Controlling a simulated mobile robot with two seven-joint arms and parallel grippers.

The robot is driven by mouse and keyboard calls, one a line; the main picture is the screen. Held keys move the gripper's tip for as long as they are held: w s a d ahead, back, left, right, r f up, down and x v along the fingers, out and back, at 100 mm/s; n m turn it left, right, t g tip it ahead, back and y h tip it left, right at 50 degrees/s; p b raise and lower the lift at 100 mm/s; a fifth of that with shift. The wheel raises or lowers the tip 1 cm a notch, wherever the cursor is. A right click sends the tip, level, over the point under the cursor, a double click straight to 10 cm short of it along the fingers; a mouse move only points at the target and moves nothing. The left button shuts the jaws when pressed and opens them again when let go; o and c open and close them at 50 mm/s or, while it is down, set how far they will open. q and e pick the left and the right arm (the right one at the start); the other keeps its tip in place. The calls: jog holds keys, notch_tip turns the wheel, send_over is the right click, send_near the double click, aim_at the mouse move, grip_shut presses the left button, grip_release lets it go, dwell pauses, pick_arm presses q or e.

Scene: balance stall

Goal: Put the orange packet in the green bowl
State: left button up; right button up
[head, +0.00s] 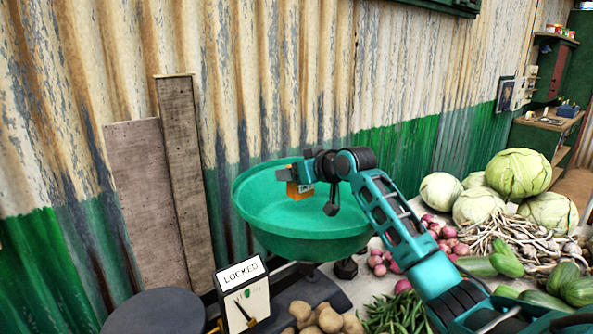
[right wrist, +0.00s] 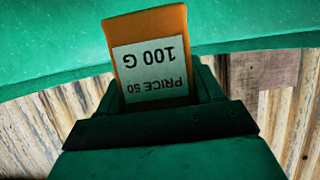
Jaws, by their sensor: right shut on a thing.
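The orange packet (head: 299,190) has a white label reading PRICE 50, 100 G, which shows in the right wrist view (right wrist: 152,68). My right gripper (head: 306,185) is shut on the packet and holds it over the green bowl (head: 300,246). In the right wrist view the packet sticks up from between the jaws (right wrist: 160,98), with the green bowl (right wrist: 50,60) behind it. From the head view I cannot tell how high the packet is above the bowl's floor. My left gripper is not in view.
A balance with a LOCKED sign (head: 243,274) stands below the bowl, beside a dark round pan (head: 158,312). Potatoes (head: 325,318), onions (head: 441,232), cabbages (head: 519,171) and green vegetables cover the right side. A corrugated wall (head: 290,80) with leaning planks (head: 152,180) is close behind.

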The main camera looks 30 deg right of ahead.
jog(key=shift+f, duration=0.45)
jog(key=o, duration=1.1)
jog(key=shift+r, duration=0.1)
jog(key=shift+r, duration=0.4)
jog(key=shift+s+r, duration=0.2)
jog(key=shift+s, duration=0.05)
jog(key=v, duration=0.7)
jog(key=shift+b, duration=0.3)
jog(key=shift+d, duration=0.1)
